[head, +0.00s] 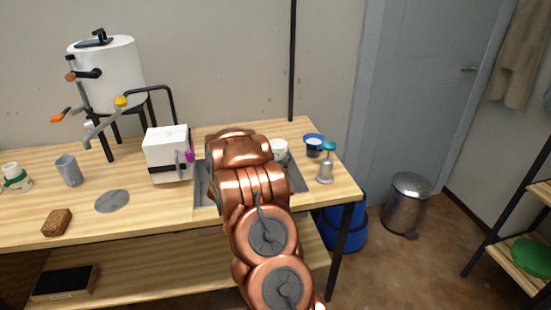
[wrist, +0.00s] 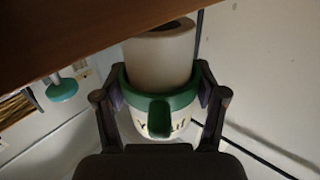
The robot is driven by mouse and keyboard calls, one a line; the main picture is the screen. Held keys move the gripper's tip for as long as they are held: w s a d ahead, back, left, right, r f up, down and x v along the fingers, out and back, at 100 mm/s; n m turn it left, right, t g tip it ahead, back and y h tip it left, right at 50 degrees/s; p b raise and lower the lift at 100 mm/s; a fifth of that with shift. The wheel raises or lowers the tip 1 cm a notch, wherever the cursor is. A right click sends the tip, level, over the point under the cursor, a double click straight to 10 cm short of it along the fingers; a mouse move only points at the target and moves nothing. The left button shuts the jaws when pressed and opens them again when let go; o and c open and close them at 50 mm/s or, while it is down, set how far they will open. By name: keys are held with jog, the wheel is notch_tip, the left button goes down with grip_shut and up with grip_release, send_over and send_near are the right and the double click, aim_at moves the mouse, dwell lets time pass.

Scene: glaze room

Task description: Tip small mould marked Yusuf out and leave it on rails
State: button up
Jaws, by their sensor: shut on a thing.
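My gripper (wrist: 161,88) is shut on a white mould (wrist: 160,62) with a green collar and a green tab, in the wrist view. Its lower white part bears dark letters, partly hidden by the tab; a Y and "uf" can be read. The wrist picture appears rolled over, since a teal-topped pump hangs top down in it, so the mould seems turned over. Its dark round end shows at the top. The grey tray (head: 298,178) lies behind my arm, mostly hidden; I cannot make out the rails.
A white box (head: 167,158) stands left of the tray. Another green-banded white mould (head: 12,172) is at the far left.

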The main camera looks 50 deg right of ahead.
aim_at(277, 144)
jog(key=shift+f+b, duration=0.3)
jog(key=shift+f, duration=0.25)
dwell(0.9)
jog(key=o, duration=1.6)
jog(key=shift+o, duration=0.2)
jog(key=shift+r, duration=5)
